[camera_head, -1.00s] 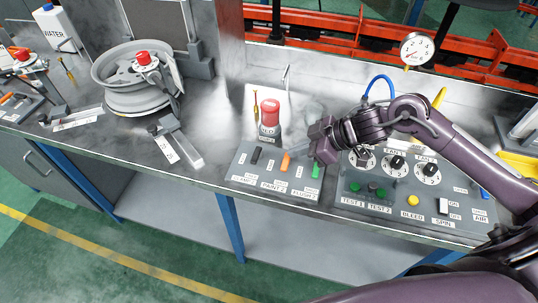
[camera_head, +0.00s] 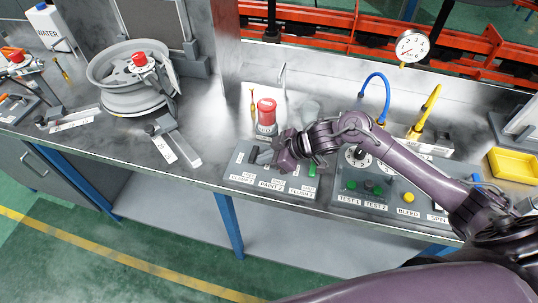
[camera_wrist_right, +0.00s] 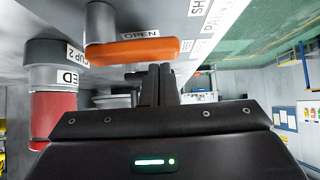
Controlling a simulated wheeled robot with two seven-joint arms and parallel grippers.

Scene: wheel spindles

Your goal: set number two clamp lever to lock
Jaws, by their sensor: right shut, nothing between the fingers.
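The control panel (camera_head: 235,168) at the middle of the bench carries a row of levers. The black lever (camera_head: 253,154) stands at its left, above a label that seems to read CLAMP 2. My right gripper (camera_head: 277,160) is just right of the black lever, low over the panel, and hides the orange lever in the head view. In the right wrist view the orange lever (camera_wrist_right: 140,50) lies beside an OPEN label, close to my shut, empty fingertips (camera_wrist_right: 160,75); I cannot tell whether they touch. A green lever (camera_head: 312,170) shows to the right. My left gripper is out of view.
A red-topped cup (camera_head: 266,112) stands behind the levers; it also shows in the wrist view (camera_wrist_right: 55,115). A second panel (camera_head: 345,203) with knobs and buttons lies under my right forearm. A wheel (camera_head: 130,75) sits to the left.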

